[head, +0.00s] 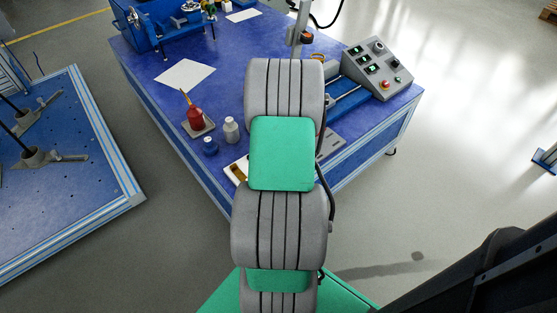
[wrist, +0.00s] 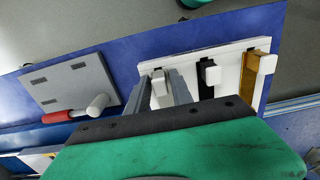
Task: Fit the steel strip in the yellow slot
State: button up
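In the wrist view my gripper (wrist: 162,84) points at a white board on the blue bench, its two grey fingers apart. A small pale block (wrist: 159,92) shows between the fingers; whether they touch it I cannot tell. To the right on the board are a black strip-like area (wrist: 205,90) with a pale block and a yellow strip-like area (wrist: 255,85) with a pale block. The yellow one may be the yellow slot. I cannot clearly make out the steel strip. In the head view my own arm hides my gripper and most of the board.
A grey plate with dark slots (wrist: 70,82) lies left of the board, with a red-handled tool (wrist: 72,116) by it. On the bench stand a red oil can (head: 195,118), a grey bottle (head: 231,130), a blue bottle (head: 210,146) and a control box (head: 378,68).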

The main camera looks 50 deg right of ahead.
grip_shut()
jog(key=shift+r, duration=0.1)
jog(key=shift+r+p, duration=1)
jog(key=shift+r, duration=0.1)
jog(key=shift+r+p, duration=1.65)
jog(key=shift+r, duration=0.3)
jog(key=shift+w, duration=0.1)
